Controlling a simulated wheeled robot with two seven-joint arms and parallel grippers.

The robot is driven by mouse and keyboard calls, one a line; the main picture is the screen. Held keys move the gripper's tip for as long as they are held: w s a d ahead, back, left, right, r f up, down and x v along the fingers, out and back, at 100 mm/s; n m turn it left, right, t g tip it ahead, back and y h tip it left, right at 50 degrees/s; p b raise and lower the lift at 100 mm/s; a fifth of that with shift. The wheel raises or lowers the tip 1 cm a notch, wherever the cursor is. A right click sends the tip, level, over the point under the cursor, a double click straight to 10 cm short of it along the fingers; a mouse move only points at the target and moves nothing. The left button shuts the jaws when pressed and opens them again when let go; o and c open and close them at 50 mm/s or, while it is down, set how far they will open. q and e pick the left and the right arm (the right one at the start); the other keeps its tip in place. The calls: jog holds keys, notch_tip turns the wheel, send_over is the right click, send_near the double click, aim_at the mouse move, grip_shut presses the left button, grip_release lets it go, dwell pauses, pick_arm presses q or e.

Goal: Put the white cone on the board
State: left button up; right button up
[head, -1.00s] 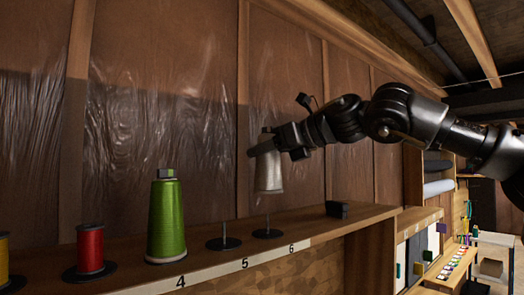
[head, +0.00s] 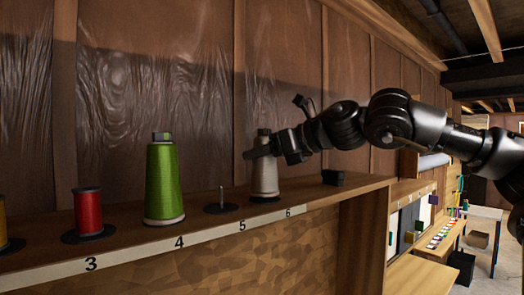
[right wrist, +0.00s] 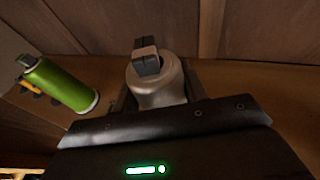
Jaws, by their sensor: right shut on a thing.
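The white cone (head: 265,180) is upright at the shelf spot between the labels 5 and 6, with its base down at the dark disc there. Its peg no longer shows. My right gripper (head: 266,152) is shut on the upper part of the cone. In the right wrist view the cone (right wrist: 160,84) stands between the fingers, with a dark cap on top. I cannot tell whether its base fully touches the disc. The shelf board (head: 120,250) carries number labels along its front edge. My left gripper is not in view.
An empty peg on a disc (head: 221,207) stands left of the cone. A green cone (head: 165,185) and a red spool (head: 88,213) stand further left. A small dark block (head: 333,178) sits to the right. A plastic-covered wall rises close behind.

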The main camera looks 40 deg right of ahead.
dwell(0.3)
jog(key=shift+f, duration=0.15)
dwell(0.5)
jog(key=shift+f+b, duration=0.15)
jog(key=shift+b, duration=0.2)
jog(key=o, duration=1.1)
jog(key=shift+o, duration=0.2)
jog(key=shift+s+d, duration=0.15)
jog(key=shift+s, duration=0.15)
jog(key=b+v, duration=0.4)
jog(key=v, duration=0.6)
jog(key=shift+r+b, duration=0.2)
jog(key=shift+b, duration=0.2)
